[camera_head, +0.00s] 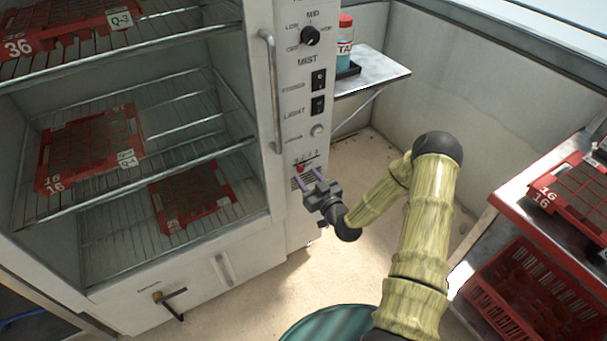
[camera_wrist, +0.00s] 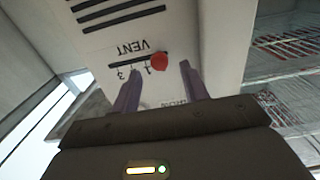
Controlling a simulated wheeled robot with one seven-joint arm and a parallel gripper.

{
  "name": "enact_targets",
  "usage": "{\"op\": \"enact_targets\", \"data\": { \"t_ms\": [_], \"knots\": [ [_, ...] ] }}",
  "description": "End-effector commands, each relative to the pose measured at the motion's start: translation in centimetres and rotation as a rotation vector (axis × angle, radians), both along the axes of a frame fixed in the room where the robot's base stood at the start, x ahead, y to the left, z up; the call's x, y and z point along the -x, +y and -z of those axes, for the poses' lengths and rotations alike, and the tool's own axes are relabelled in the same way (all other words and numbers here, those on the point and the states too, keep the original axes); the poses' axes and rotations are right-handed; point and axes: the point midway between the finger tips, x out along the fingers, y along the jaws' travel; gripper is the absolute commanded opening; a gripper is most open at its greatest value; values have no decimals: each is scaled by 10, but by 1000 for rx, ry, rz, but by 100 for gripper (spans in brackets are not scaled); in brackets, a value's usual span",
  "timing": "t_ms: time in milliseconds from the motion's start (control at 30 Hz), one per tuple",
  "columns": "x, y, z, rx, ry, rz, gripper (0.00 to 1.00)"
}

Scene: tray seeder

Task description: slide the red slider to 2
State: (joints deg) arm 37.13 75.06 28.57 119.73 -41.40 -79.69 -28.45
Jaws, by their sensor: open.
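The red slider (camera_wrist: 159,61) is a small round knob on a dark slot marked VENT, on the narrow front panel of the white cabinet. The wrist view shows it upside down, with the knob at the slot's right end, by the 1 and away from the 3. The 2 is not clearly readable. In the head view the slider (camera_head: 299,169) is at the left of its scale, low on the panel. My gripper (camera_head: 308,180) is open just in front of it. In the wrist view my gripper's fingers (camera_wrist: 159,78) appear on either side of the knob; contact cannot be told.
Vent slits (camera_wrist: 118,12) lie by the slider. The panel's switches and mist knob (camera_head: 310,36) are above it. A long door handle (camera_head: 271,90) runs beside the panel. Wire shelves hold red trays (camera_head: 195,199) at left. A red crate (camera_head: 532,290) stands at right.

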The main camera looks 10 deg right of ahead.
Motion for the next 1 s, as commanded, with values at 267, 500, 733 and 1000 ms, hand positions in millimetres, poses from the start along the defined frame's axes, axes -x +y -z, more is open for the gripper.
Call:
{"op": "enact_targets", "data": {
  "t_ms": [267, 500, 733, 1000],
  "knots": [
    [-26, 9, 0, 1, 0, 0, 44],
    [-27, 9, 0, 0, 0, 0, 44],
    [-27, 9, 0, 0, 0, 0, 3],
    [-28, 8, 1, 1, 0, -3, 0]
  ]
}}
